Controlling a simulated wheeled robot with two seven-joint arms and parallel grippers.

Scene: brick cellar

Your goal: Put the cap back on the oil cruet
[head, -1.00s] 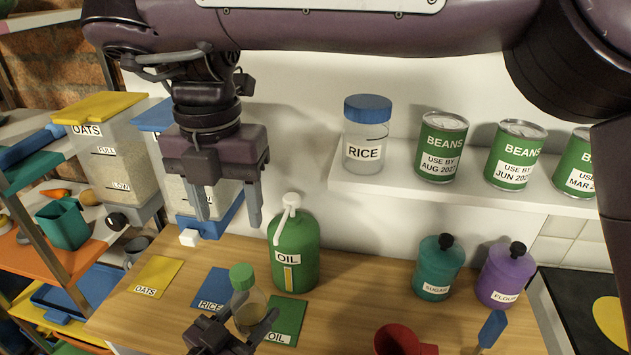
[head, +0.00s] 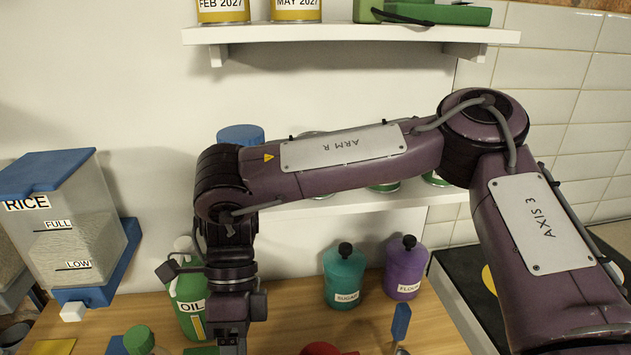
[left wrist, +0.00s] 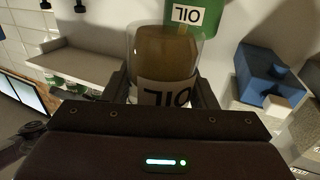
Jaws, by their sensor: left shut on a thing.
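The oil cruet (left wrist: 165,60) is a clear vessel with amber contents and an OIL label, upside down in the left wrist view. My left gripper (left wrist: 163,88) is shut on it, one finger on each side. In the head view a green cap (head: 139,339) shows at the bottom edge above the cruet's glass; most of the cruet is cut off, and I cannot tell how firmly the cap sits. My right gripper (head: 230,341) points down at the bottom edge, right of the cap; its fingertips are out of frame.
A green oil can (head: 190,312) with a white spout stands behind, partly hidden by my right arm. Sugar (head: 344,275) and flour (head: 406,268) jars stand at the back right. A red funnel (head: 321,349) lies at the front. The rice dispenser (head: 62,235) is at left.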

